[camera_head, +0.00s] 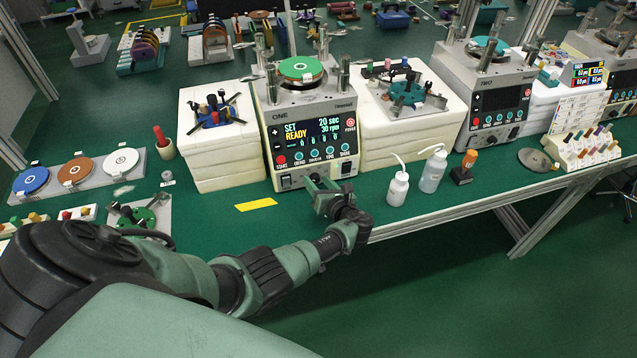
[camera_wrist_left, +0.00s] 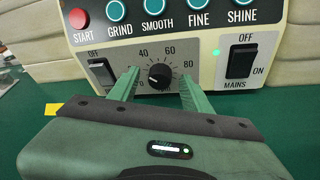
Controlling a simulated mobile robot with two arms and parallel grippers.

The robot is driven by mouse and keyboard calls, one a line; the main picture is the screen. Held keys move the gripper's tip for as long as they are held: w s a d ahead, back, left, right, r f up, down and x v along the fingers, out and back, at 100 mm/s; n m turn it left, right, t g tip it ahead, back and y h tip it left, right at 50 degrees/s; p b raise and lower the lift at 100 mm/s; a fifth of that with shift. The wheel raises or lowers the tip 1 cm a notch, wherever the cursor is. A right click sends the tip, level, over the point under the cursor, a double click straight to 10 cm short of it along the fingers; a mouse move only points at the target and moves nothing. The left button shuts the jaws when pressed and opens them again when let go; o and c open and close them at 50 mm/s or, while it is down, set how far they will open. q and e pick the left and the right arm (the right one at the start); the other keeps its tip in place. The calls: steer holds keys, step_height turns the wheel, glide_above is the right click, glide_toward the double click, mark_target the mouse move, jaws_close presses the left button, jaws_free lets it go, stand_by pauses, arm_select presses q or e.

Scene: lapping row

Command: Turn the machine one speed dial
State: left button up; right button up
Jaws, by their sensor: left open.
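Machine one (camera_head: 278,108) is a cream unit marked ONE, its screen showing SET, READY, 20 sec and 30 rpm. Its speed dial (camera_wrist_left: 158,76) is a dark round knob among the numbers 40, 60 and 80, with its white mark toward the lower left. My left gripper (camera_head: 318,186) is at the lower front of the machine and mostly hides the dial in the head view. In the left wrist view the open green fingers (camera_wrist_left: 159,72) stand on either side of the dial; I cannot tell whether they touch it. My right gripper is not in view.
A mains switch (camera_wrist_left: 242,60) sits right of the dial and another switch (camera_wrist_left: 103,73) left of it. The red START button (camera_wrist_left: 79,18) is above left. White bottles (camera_head: 398,186) stand right of the gripper. A yellow strip (camera_head: 256,205) lies on the green bench.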

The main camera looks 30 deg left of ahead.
arm_select(q)
steer(key=v, duration=0.7)
steer(key=shift+s+d+p, duration=0.2)
steer(key=shift+d+p, duration=0.1)
steer(key=shift+p, duration=0.1)
